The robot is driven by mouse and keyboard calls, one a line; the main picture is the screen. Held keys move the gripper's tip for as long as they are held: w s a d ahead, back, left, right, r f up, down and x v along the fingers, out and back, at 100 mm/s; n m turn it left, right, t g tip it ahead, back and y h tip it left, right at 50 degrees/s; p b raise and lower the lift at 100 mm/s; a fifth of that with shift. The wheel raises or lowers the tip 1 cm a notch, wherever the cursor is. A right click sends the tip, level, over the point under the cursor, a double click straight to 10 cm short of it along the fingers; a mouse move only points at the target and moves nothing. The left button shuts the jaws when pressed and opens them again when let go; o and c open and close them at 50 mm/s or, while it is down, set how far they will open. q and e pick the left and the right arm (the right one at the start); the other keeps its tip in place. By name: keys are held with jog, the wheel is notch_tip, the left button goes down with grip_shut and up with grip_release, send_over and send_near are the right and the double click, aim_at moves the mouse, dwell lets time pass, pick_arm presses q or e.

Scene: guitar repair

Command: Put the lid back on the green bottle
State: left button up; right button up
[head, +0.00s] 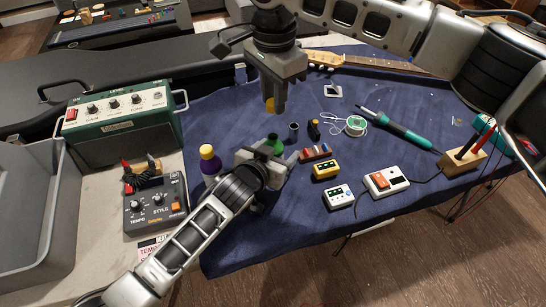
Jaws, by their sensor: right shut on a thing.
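The green bottle (275,141) stands on the blue cloth, with its upper part showing and its lower part hidden behind my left gripper (272,158). No lid shows on it. My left gripper is right at the bottle, but whether its fingers touch it or are closed on it is unclear. My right gripper (271,97) points down from above. It is shut on a small orange-yellow lid (270,105), held above the green bottle and apart from it.
A purple bottle with a yellow top (208,161) stands left of my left gripper. A small dark jar (294,130), a solder spool (355,125), pedals (325,170) and a soldering iron (400,132) lie to the right. A green amplifier (120,122) stands left.

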pick_arm(q)
jog(key=c, duration=1.4)
jog(key=shift+c, duration=0.3)
pick_arm(e)
jog(key=shift+f, duration=2.5)
jog(key=shift+f, duration=0.9)
pick_arm(q)
grip_shut()
pick_arm(e)
jog(key=shift+f, duration=0.6)
